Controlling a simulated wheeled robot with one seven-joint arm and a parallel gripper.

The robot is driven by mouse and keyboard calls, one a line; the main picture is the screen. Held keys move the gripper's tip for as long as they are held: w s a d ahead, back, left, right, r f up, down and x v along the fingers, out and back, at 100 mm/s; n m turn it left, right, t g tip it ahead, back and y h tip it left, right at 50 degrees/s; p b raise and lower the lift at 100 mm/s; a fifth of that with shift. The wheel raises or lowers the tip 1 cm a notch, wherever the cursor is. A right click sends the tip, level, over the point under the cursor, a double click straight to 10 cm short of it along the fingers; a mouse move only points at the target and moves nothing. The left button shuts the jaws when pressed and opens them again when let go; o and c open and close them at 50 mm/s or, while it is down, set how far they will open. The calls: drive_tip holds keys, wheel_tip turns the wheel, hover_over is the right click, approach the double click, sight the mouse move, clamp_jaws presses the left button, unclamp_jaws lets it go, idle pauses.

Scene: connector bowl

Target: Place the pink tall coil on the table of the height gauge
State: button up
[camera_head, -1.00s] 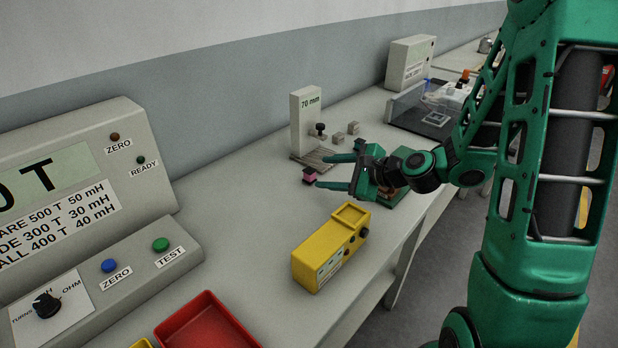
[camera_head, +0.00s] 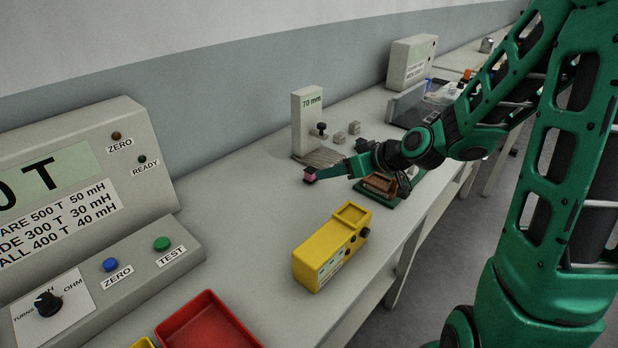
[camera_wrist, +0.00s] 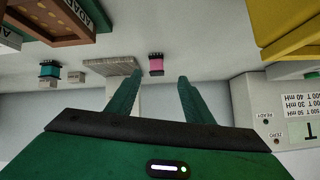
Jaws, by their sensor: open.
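The pink coil (camera_head: 310,176), with dark ends, stands on the bench in front of the height gauge (camera_head: 307,120). The gauge's flat grey table (camera_head: 320,156) is just behind the coil, and the coil is off it. My gripper (camera_head: 320,173) is open, low over the bench, its fingers pointing left at the coil. In the wrist view the coil (camera_wrist: 156,65) shows just beyond the fingertips, within the gap between them. The gauge table (camera_wrist: 108,66) lies to its left there. Whether a finger touches the coil cannot be told.
A yellow meter (camera_head: 332,250) stands nearer on the bench. A brown adapter box (camera_head: 380,186) on a green base is beneath my wrist. A teal coil (camera_wrist: 50,71) shows in the wrist view. A red tray (camera_head: 208,325) is at the front; bare bench lies left of the coil.

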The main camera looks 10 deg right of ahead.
sight(311, 173)
drive_tip(key=shift+d+n, duration=0.1)
drive_tip(key=shift+n, duration=0.9)
drive_tip(key=x, duration=0.5)
drive_tip(key=shift+w+f, duration=0.1)
drive_tip(key=shift+w, duration=0.05)
drive_tip(key=x, duration=0.4)
drive_tip(key=shift+w+r, duration=0.25)
drive_tip(key=shift+r, duration=0.05)
drive_tip(key=shift+w+a+f, duration=0.25)
drive_tip(key=shift+w+f, duration=0.2)
drive_tip(key=shift+w, duration=0.05)
clamp_jaws()
